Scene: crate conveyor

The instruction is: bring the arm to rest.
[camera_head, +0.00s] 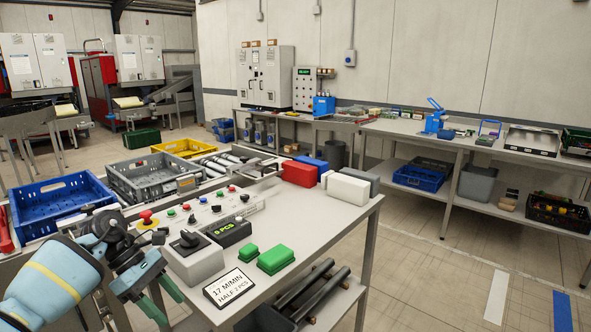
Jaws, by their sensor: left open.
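My left arm comes in from the lower left, pale blue with a cream band. My left gripper (167,303) is open, with two teal fingers pointing down and to the right. Nothing shows between the fingers. It is in front of the left end of the light grey table (330,219), beside a grey control box with a black rotary knob (190,240). I cannot tell its exact height or whether it touches the table edge. My right gripper is not in view.
On the table are a red emergency button (147,218), a "0 PCS" display (228,233), green blocks (274,259), a sign (229,288) and red (299,173) and white (347,189) blocks. Blue (62,204) and grey (153,180) crates stand behind. Floor at right is mostly clear.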

